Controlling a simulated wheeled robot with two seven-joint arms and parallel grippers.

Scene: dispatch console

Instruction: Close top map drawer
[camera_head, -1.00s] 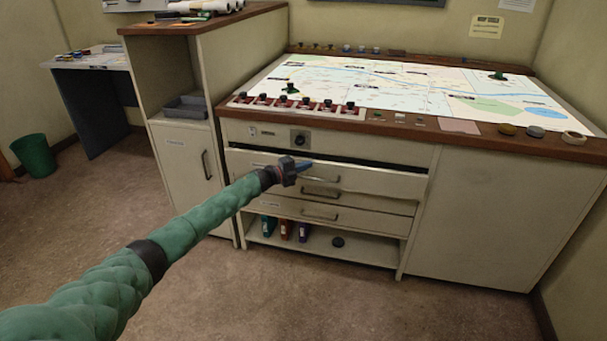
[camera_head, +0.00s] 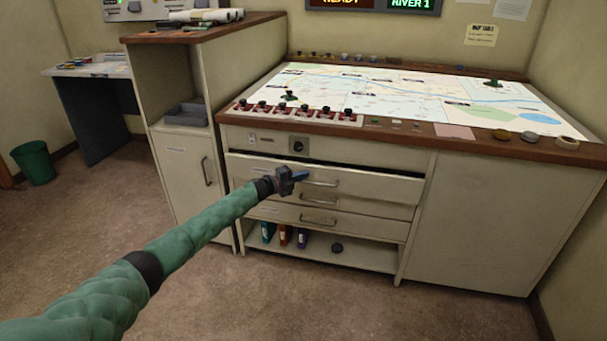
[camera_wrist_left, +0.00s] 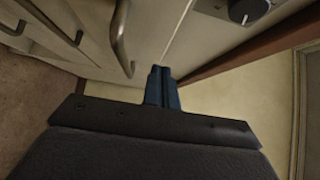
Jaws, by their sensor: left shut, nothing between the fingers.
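The top map drawer (camera_head: 385,187) is a cream drawer front with a metal bar handle (camera_head: 320,183). It stands slightly out from the cabinet, with a dark gap along its upper edge. My left gripper (camera_head: 302,175) is shut and empty, its blue fingers at the drawer front just left of the handle. In the left wrist view the shut blue fingers (camera_wrist_left: 162,88) are beside the handle (camera_wrist_left: 121,40). I cannot tell whether they touch the front. My right gripper is not in view.
The lit map tabletop (camera_head: 400,95) with small items overhangs above. A side cabinet (camera_head: 185,175) stands at the left. The floor in front is clear.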

